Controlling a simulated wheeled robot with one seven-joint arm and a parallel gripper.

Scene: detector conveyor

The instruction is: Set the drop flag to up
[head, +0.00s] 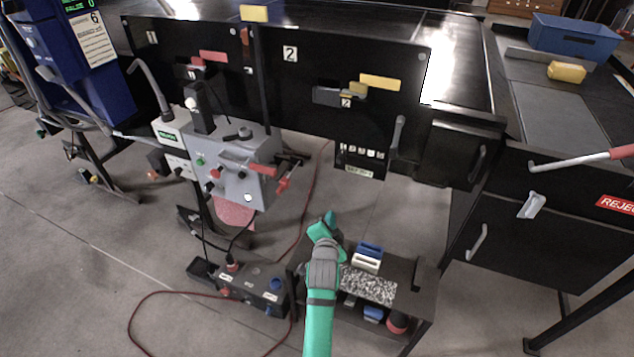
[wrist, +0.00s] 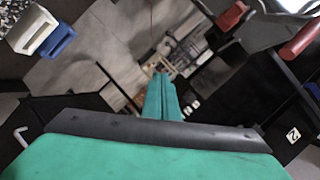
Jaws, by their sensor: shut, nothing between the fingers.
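No part is legibly marked as the drop flag. Candidates are the red plate (head: 213,57) on panel 1, the yellow plate (head: 379,82) on panel 2, and a red-handled lever (head: 582,160) by the REJECT label, which lies nearly level. A small pale hinged piece (head: 532,205) sits below that lever. My gripper (head: 329,219) is above the low shelf in the head view, apart from all of these. Its green fingers (wrist: 163,78) are together and empty in the wrist view.
A grey control box (head: 240,165) with knobs and red levers stands left. The low shelf (head: 405,300) carries blue and white blocks (head: 367,257). A black switch box (head: 262,285) and red cable lie on the floor. A blue bin (head: 573,36) and yellow block (head: 567,72) are back right.

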